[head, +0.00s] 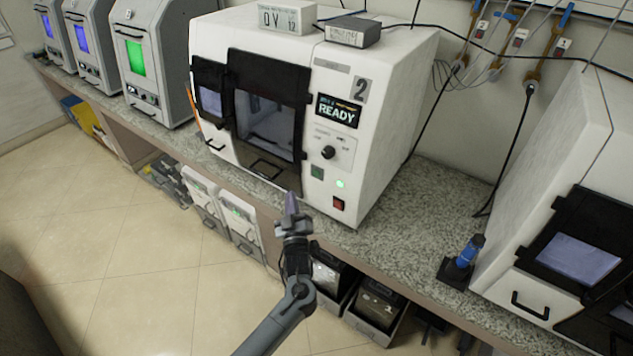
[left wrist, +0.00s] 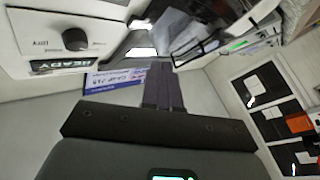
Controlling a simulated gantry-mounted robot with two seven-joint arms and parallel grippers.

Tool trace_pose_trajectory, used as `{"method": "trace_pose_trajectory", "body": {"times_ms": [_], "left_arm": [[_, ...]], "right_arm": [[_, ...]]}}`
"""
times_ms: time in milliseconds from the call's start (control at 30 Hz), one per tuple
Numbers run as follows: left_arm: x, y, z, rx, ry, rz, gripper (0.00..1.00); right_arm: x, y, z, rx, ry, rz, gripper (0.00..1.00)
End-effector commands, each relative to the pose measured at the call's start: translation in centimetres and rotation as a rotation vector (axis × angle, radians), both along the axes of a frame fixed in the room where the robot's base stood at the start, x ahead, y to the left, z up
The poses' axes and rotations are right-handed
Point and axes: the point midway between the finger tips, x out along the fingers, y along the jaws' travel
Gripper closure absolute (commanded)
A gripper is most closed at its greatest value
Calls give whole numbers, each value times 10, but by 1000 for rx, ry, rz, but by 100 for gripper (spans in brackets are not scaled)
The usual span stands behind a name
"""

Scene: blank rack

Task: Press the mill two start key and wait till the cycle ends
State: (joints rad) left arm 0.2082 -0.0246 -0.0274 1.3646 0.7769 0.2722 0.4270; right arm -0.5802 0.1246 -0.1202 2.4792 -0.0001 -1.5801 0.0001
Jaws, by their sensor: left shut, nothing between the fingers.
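Mill two (head: 375,130) is a white box machine on the counter, marked with a "2". Its display (head: 338,111) reads READY; the display also shows at the left of the left wrist view (left wrist: 62,65). Below it are a black knob (head: 328,152), a dark green square key (head: 317,172), a lit green round light (head: 340,184) and a red switch (head: 338,204). I cannot read which one is the start key. My left gripper (head: 291,203) is shut and empty, in front of the mill's lower front, below and left of these controls. My right gripper is not in view.
The mill's dark windowed door (head: 268,105) is shut. Two small boxes, one white (head: 287,17) and one grey (head: 352,31), sit on top. Another white machine (head: 560,170) stands at right, beside a blue-handled item (head: 466,255). The granite counter (head: 420,210) between is mostly clear.

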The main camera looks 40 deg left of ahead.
Motion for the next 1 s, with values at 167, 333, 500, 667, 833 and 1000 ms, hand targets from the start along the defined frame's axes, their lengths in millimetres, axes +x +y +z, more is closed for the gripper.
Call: {"method": "trace_pose_trajectory", "body": {"times_ms": [167, 333, 500, 667, 833, 1000], "left_arm": [[2, 0, 2, 0, -7, 0, 100], [2, 0, 2, 0, -7, -1, 100], [4, 0, 1, 0, -7, -1, 100], [12, 0, -1, -1, -8, -1, 100], [30, 0, -3, -1, -9, -1, 100], [52, 0, -6, 0, -8, -2, 100]], "right_arm": [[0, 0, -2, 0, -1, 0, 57], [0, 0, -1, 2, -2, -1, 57], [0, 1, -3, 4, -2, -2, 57], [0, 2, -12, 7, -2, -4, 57], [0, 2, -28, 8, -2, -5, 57], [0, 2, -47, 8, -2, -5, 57]]}}
